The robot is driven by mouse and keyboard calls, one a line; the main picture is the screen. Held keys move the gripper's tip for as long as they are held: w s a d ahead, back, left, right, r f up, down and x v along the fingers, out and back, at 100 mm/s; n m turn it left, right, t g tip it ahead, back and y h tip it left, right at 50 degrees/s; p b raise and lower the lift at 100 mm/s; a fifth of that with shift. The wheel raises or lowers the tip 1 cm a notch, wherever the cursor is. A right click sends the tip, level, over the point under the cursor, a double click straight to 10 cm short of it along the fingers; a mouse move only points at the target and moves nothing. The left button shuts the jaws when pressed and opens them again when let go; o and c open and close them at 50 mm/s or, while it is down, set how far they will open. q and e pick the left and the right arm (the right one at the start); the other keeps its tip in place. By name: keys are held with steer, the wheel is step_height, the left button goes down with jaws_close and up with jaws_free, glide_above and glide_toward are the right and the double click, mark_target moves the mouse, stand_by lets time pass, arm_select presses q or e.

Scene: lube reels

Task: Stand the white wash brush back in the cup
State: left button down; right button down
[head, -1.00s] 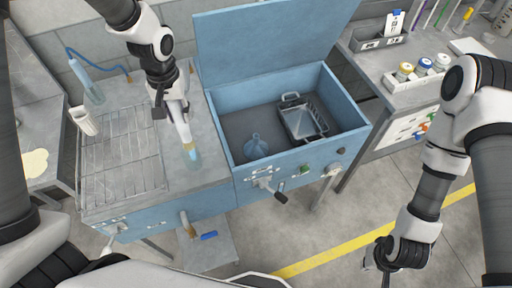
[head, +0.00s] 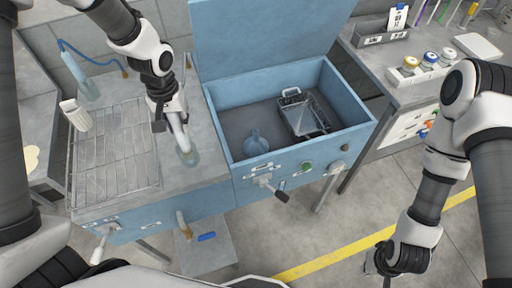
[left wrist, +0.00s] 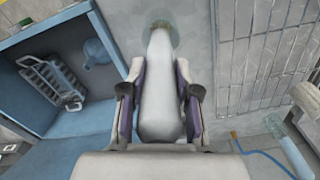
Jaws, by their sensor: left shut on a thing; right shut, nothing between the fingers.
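My left gripper (head: 168,108) is shut on the white wash brush (head: 180,132). The brush points down and is slightly tilted, and it also shows between the fingers in the left wrist view (left wrist: 158,95). Its tan bristle end (left wrist: 159,24) shows at the clear teal cup (left wrist: 172,42). In the head view the cup (head: 190,158) stands on the grey bench top, with the brush's lower end at its mouth. I cannot tell how deep the bristles sit. My right gripper (head: 384,268) is shut and empty, low at the right above the floor.
The open blue tub (head: 235,110) on the right holds a basket (head: 302,115) and a blue funnel-like piece (head: 255,143).

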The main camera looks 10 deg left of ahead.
arm_select(q)
steer(key=shift+f, duration=0.7)
steer(key=shift+f+b, duration=0.55)
steer(key=c, duration=0.8)
jaws_free()
steer(key=shift+o, duration=0.2)
step_height(320, 180, up, 12)
steer(key=shift+s+f, duration=0.1)
steer(key=shift+f, duration=0.05)
